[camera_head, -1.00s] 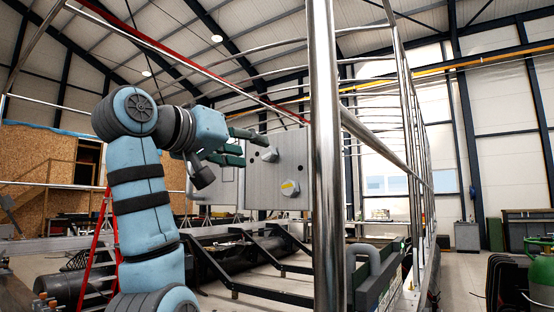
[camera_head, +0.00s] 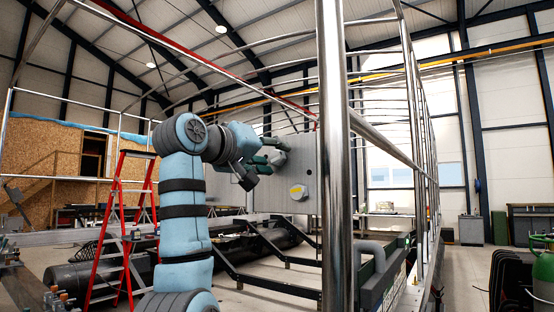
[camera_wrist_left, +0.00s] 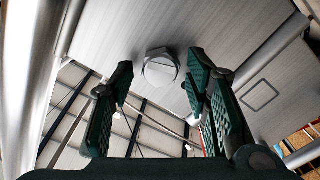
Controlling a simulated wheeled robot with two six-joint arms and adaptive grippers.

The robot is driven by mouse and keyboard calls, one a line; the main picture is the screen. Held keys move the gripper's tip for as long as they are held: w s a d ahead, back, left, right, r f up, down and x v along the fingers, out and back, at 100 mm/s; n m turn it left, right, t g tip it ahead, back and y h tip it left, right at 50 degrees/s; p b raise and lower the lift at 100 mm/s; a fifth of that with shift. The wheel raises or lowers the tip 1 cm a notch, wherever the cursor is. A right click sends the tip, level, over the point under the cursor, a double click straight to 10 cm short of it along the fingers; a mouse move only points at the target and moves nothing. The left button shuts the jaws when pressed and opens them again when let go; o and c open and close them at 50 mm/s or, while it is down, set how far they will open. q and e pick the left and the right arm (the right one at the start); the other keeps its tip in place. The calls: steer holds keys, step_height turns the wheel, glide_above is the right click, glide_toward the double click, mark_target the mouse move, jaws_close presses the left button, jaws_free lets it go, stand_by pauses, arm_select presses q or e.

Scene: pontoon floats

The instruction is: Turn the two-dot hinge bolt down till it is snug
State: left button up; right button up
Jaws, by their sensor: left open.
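A grey panel (camera_head: 308,170) hangs behind the steel post. Its lower bolt (camera_head: 298,192) has a light hexagonal head with a yellow mark. An upper grey bolt (camera_head: 280,158) is partly hidden by my left gripper (camera_head: 271,154). The fingers are open, with visible gaps on both sides of the head. I cannot make out dots on either bolt. My right gripper is not in view.
A shiny upright post (camera_head: 334,150) stands close to the panel's right side, with railings beyond. A red stepladder (camera_head: 122,225) stands left of my arm. Dark frame beams (camera_head: 265,285) lie below. A green cylinder (camera_head: 541,270) is at the right edge.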

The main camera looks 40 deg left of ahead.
arm_select(q)
steer(key=n, duration=0.4)
steer(key=n+b, duration=0.1)
steer(key=n, duration=0.1)
steer(key=shift+f+n, duration=0.25)
steer(key=shift+n, duration=0.05)
steer(key=n, duration=0.2)
steer(key=shift+w+n, duration=0.1)
steer(key=shift+n, duration=0.3)
steer(key=n+b, duration=0.1)
steer(key=n, duration=1)
steer(key=shift+r+n+b, duration=0.15)
steer(key=shift+n+b, duration=0.15)
steer(key=shift+n, duration=0.1)
steer(key=c, duration=0.9)
steer(key=m, duration=0.3)
steer(key=shift+m+p, duration=0.3)
steer(key=shift+m, duration=0.1)
steer(key=shift+c, duration=0.2)
steer(key=m, duration=0.6)
steer(key=shift+w+p, duration=0.1)
steer(key=shift+p, duration=0.3)
steer(key=shift+m, duration=1.2)
